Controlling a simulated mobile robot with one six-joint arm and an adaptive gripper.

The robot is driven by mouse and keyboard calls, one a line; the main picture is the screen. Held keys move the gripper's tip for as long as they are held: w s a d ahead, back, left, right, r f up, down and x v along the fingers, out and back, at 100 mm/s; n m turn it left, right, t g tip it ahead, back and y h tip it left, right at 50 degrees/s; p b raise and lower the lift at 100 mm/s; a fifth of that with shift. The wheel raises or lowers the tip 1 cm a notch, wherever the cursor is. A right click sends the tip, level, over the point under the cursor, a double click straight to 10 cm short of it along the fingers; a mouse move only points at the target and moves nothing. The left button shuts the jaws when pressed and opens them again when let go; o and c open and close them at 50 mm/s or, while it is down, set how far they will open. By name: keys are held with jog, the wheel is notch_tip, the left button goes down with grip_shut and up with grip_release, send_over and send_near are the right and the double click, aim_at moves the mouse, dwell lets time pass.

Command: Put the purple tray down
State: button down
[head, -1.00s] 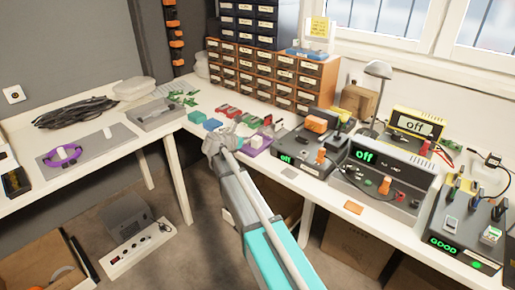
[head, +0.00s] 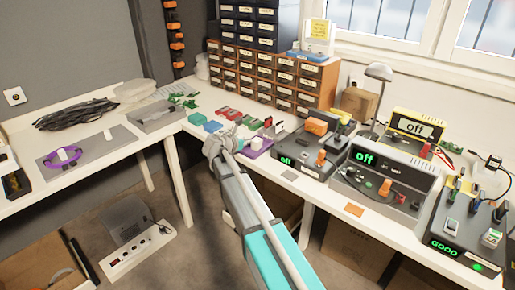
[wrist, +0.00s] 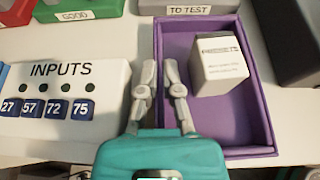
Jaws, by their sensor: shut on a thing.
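The purple tray (wrist: 247,130) is on the right in the wrist view, with a white printed box (wrist: 220,65) standing in it. It also shows in the head view (head: 262,151), at the bench's front edge. My gripper (wrist: 160,70) is shut on the tray's left wall, one finger on each side of it. In the head view my gripper (head: 215,143) is at the tray's left. The tray looks level; whether its underside touches the bench cannot be told.
A white INPUTS panel (wrist: 60,73) lies just left of my gripper. A green GOOD bin (wrist: 105,8) and a TO TEST bin (wrist: 188,9) are behind. A dark tester (head: 300,144) stands right of the tray. The left bench has bare space.

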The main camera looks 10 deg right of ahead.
aim_at(250, 152)
jog(key=shift+r, duration=0.1)
jog(key=shift+r+p, duration=0.95)
jog(key=shift+p, duration=0.1)
jog(key=s+r+p, duration=1.1)
jog(key=s, duration=0.3)
notch_tip(250, 152, up, 13)
jog(key=p, duration=1.2)
jog(key=shift+f+p, duration=0.2)
jog(key=shift+p, duration=0.15)
jog(key=shift+s, duration=0.2)
dwell(0.4)
